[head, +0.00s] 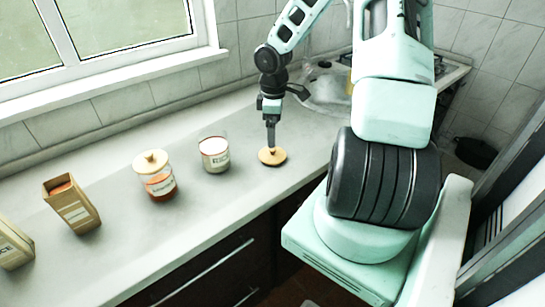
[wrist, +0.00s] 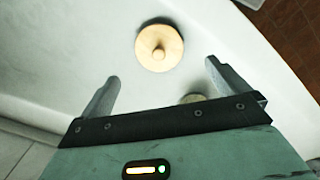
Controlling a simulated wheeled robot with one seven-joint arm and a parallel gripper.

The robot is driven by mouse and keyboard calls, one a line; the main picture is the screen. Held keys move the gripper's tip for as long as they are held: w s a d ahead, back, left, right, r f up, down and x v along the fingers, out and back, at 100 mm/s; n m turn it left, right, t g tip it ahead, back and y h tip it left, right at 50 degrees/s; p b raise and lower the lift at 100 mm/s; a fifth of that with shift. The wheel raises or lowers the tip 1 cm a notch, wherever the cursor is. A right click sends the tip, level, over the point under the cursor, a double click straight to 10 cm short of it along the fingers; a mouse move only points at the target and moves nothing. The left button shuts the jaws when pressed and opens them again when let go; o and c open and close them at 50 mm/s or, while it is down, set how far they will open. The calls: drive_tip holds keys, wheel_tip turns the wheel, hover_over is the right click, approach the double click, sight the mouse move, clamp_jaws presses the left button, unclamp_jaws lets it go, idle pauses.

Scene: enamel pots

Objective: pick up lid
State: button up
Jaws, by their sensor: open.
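A round, light wooden lid (head: 272,156) with a small knob lies on the counter, to the right of an open jar. In the wrist view the lid (wrist: 159,47) lies ahead of the fingertips, between their two lines, with its knob facing the camera. My gripper (head: 270,140) points down just above the lid in the head view. In the wrist view my gripper (wrist: 161,70) is open, with nothing between its fingers. Part of another round, pale thing shows behind the gripper's base near the right finger.
An open glass jar (head: 215,154) with pale contents stands left of the lid. Further left are a wooden-lidded jar (head: 155,176) with orange contents, an open box (head: 72,204) and another package (head: 13,246). The counter's front edge is close to the lid.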

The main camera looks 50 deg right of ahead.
sight(272, 150)
drive_tip(key=f, duration=0.9)
drive_tip(key=shift+w+f, duration=0.1)
drive_tip(key=shift+w, duration=0.15)
drive_tip(key=c, duration=0.9)
